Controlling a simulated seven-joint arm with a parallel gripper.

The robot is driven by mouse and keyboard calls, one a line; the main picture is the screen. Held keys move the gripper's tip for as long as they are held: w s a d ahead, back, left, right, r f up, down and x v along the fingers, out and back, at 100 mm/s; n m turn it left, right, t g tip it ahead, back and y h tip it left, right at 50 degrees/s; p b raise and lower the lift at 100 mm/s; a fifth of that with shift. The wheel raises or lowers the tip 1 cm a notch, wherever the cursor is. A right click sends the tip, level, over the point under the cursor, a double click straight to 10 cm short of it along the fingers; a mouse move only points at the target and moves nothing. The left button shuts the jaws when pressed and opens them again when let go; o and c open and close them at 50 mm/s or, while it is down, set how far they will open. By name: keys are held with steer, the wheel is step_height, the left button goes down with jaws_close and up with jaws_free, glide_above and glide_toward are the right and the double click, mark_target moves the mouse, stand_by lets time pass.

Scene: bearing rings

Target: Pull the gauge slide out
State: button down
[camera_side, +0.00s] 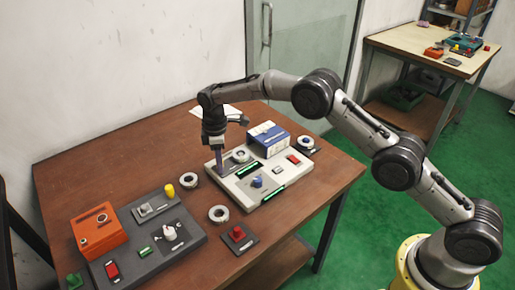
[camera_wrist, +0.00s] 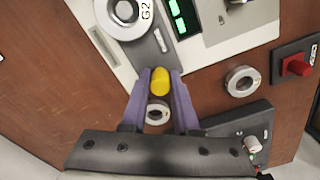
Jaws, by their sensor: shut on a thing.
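The gauge slide (camera_wrist: 160,42) looks like a grey plate with a slot at the edge of the light console, beside a ring and a "G2" label in the wrist view. Its yellow knob (camera_wrist: 160,82) sits between my purple fingertips. My gripper (camera_wrist: 161,75) is shut on this knob. In the side view my gripper (camera_side: 219,171) points down at the left end of the light console (camera_side: 262,199), and its fingers hide the knob. How far the slide is out I cannot tell.
A loose ring (camera_side: 190,180) lies left of the console, and another (camera_side: 219,214) lies in front. A dark panel (camera_side: 196,252) with an orange box (camera_side: 98,229) and a yellow cylinder (camera_side: 169,190) stands front left. A blue-white box (camera_side: 268,138) stands behind the console.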

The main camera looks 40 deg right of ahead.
steer(key=shift+a, duration=0.6)
steer(key=shift+a+r, duration=0.1)
steer(key=shift+a, duration=0.25)
steer(key=c, duration=0.8)
jaws_free()
steer(key=shift+c, duration=0.2)
steer(key=shift+d, duration=0.15)
steer(key=shift+r, duration=0.55)
steer(key=shift+d+r, duration=0.1)
steer(key=shift+r, duration=2.75)
steer(key=shift+d, duration=0.1)
